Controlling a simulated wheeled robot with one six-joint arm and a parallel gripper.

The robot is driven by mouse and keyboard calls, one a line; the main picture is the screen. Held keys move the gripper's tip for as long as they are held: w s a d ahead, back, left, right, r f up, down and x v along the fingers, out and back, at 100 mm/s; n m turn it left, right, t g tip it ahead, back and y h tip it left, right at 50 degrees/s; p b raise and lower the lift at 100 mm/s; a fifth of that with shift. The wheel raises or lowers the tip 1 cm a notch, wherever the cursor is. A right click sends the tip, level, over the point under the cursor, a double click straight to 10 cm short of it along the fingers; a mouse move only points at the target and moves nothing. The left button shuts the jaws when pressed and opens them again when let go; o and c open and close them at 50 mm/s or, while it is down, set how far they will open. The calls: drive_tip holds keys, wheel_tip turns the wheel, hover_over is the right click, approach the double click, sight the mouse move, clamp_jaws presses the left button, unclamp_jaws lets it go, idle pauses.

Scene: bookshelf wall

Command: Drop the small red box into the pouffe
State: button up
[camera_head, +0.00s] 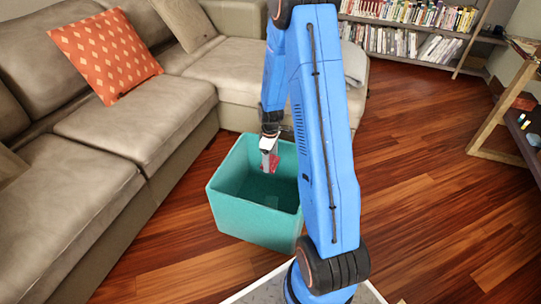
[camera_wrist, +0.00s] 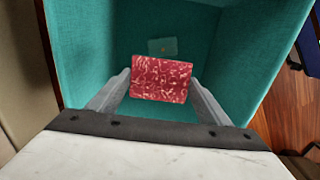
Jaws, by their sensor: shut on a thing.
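The small red box (camera_wrist: 162,79), patterned with pale marks, is held between the two fingers of my gripper (camera_wrist: 160,92) in the wrist view. In the head view my gripper (camera_head: 269,160) points down over the open pouffe, with the red box (camera_head: 272,161) partly hidden by it. The pouffe (camera_head: 255,222) is a teal open-topped cube on the floor, and its wall also shows in the wrist view (camera_wrist: 85,50). The box is over the opening, with the pouffe's inside below it. My blue arm hides the pouffe's right side.
A beige sofa (camera_head: 70,190) with an orange cushion (camera_head: 105,55) stands left of and behind the pouffe. A bookshelf (camera_head: 400,40) is at the back. A wooden-framed shelf (camera_head: 500,110) stands at the right. The wooden floor (camera_head: 420,210) on the right is clear.

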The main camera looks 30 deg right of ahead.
drive_tip(key=shift+f, duration=0.6)
drive_tip(key=o, duration=1.2)
drive_tip(key=shift+c, duration=0.2)
wheel_tip(320, 180, up, 17)
drive_tip(key=shift+r, duration=0.2)
